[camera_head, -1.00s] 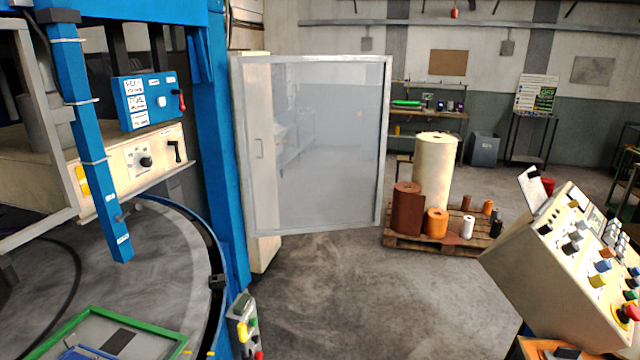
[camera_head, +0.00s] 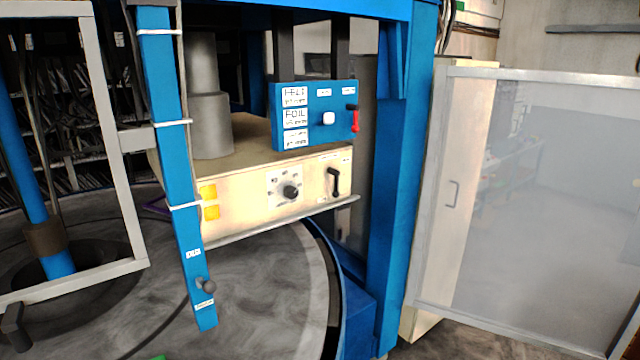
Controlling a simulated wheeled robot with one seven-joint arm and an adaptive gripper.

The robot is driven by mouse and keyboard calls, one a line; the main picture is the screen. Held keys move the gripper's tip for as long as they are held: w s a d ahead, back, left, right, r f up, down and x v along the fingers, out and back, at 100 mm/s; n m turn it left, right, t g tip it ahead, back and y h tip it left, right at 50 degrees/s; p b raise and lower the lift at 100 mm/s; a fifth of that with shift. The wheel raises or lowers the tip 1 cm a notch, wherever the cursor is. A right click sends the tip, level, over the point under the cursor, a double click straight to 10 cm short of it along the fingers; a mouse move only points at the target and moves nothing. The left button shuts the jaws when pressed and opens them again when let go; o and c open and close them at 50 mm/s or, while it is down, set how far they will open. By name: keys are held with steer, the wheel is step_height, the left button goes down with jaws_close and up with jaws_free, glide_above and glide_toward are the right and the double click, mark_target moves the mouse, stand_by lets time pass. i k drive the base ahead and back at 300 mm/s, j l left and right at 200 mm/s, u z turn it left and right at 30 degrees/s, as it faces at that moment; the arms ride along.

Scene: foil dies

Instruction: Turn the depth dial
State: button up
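A round black dial (camera_head: 291,192) sits on a white marked plate on the front of a cream machine panel (camera_head: 245,205), near the middle of the head view. Its label is too small to read, so I cannot tell whether it is the depth dial. A black lever handle (camera_head: 334,183) is to its right. A blue control box (camera_head: 315,115) with white labels, a white button and a red switch is above it. My gripper is not in view.
A blue upright bar (camera_head: 180,190) with a small knob hangs in front of the panel's left end. A grey frame (camera_head: 118,140) stands at left. A thick blue post (camera_head: 398,180) and a clear framed door (camera_head: 540,200) are at right. A round grey table (camera_head: 240,300) lies below.

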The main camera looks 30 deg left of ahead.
mark_target(291, 192)
steer(key=i+u, duration=0.35)
steer(key=i, duration=0.15)
steer(key=i+l+u, duration=0.15)
steer(key=i+u, duration=0.15)
steer(key=i, duration=0.15)
steer(key=i+u, duration=0.55)
steer(key=u, duration=0.3)
steer(key=i+l+u, duration=0.1)
steer(key=i+u, duration=0.3)
steer(key=i+l+u, duration=0.15)
steer(key=u, duration=0.25)
